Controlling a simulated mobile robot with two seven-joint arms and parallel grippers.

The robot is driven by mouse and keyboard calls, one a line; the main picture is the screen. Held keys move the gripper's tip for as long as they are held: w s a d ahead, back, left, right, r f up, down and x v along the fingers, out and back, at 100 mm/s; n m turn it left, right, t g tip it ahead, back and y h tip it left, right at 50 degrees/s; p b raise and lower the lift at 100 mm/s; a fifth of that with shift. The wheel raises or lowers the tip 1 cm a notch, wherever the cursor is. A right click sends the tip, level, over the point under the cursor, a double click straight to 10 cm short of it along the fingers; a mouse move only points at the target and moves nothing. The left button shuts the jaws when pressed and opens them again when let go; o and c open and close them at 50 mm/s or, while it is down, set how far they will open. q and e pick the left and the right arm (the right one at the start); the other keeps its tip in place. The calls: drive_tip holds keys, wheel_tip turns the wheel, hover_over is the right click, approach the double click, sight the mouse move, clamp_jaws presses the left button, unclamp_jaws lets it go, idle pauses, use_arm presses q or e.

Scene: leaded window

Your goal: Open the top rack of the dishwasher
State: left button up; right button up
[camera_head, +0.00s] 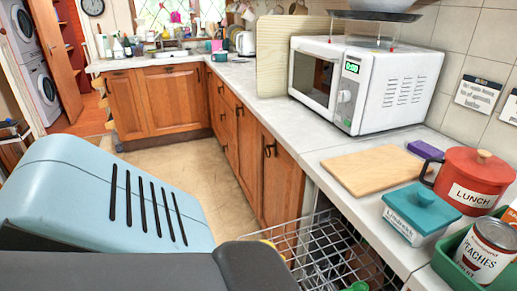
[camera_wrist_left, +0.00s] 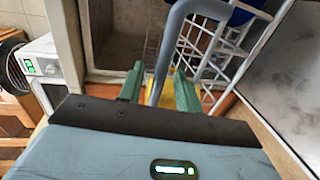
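The white wire top rack (camera_head: 335,255) juts out below the counter edge in the head view, with a green item inside. In the left wrist view the rack's white wires (camera_wrist_left: 207,62) stand beyond the fingers, with a blue item (camera_wrist_left: 243,12) near them. My left gripper (camera_wrist_left: 160,90) has two green fingers set apart. A thick grey bar (camera_wrist_left: 171,45) runs down between them, with visible gaps on both sides; whether it belongs to the rack I cannot tell. My light blue arm hides the left fingers in the head view. My right gripper is not in view.
The counter above the rack holds a white microwave (camera_head: 371,85), a cutting board (camera_head: 372,170), a teal box (camera_head: 422,212), a red lunch pot (camera_head: 470,178) and a peach can (camera_head: 486,250). Wooden cabinets (camera_head: 284,180) line the counter. Floor (camera_head: 192,110) is open at the left.

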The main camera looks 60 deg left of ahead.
use_arm(q)
drive_tip(key=v, duration=0.5)
drive_tip(key=shift+s+r, duration=0.1)
drive_tip(key=shift+s, duration=0.05)
idle(0.4)
